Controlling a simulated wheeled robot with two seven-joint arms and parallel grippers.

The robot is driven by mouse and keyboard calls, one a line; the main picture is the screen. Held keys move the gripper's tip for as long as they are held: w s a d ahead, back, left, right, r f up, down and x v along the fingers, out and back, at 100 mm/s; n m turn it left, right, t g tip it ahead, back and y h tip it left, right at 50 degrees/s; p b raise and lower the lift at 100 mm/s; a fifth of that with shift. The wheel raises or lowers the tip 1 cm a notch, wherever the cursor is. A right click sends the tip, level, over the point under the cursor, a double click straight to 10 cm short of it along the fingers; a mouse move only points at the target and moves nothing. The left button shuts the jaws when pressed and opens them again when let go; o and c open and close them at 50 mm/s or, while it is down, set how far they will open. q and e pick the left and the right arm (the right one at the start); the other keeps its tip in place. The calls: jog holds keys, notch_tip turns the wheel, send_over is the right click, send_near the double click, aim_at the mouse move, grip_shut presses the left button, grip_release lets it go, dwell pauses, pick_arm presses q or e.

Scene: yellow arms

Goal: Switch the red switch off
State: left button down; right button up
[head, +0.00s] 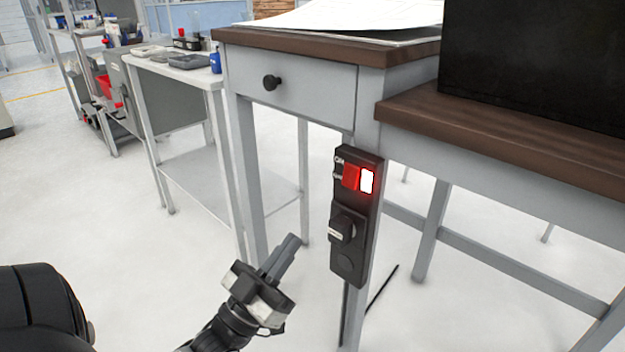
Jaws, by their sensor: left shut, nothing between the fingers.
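The red switch (351,177) is on the upper part of a black control panel (349,262) fixed to the front leg of a grey desk. It glows red, with a bright white lit part on its right side. Small white lettering is at its left. A black knob (342,231) is below it on the same panel. My left gripper (292,242) is shut and empty, to the left of the panel and lower than the switch, apart from both. Its fingers point up and to the right. My right gripper is not in view.
A large black box (540,60) stands on the lower brown top at right. A grey side table (190,75) with small items is at left. Floor around my gripper is clear.

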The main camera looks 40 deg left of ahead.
pick_arm(q)
send_near(348, 176)
notch_tip(348, 176, up, 4)
jog(key=w, duration=0.2)
jog(key=w+b, duration=0.1)
jog(key=shift+w+d+f, duration=0.15)
jog(key=shift+w+f, duration=0.05)
jog(key=shift+w, duration=0.05)
jog(key=shift+w+f, duration=0.1)
jog(key=shift+w, duration=0.5)
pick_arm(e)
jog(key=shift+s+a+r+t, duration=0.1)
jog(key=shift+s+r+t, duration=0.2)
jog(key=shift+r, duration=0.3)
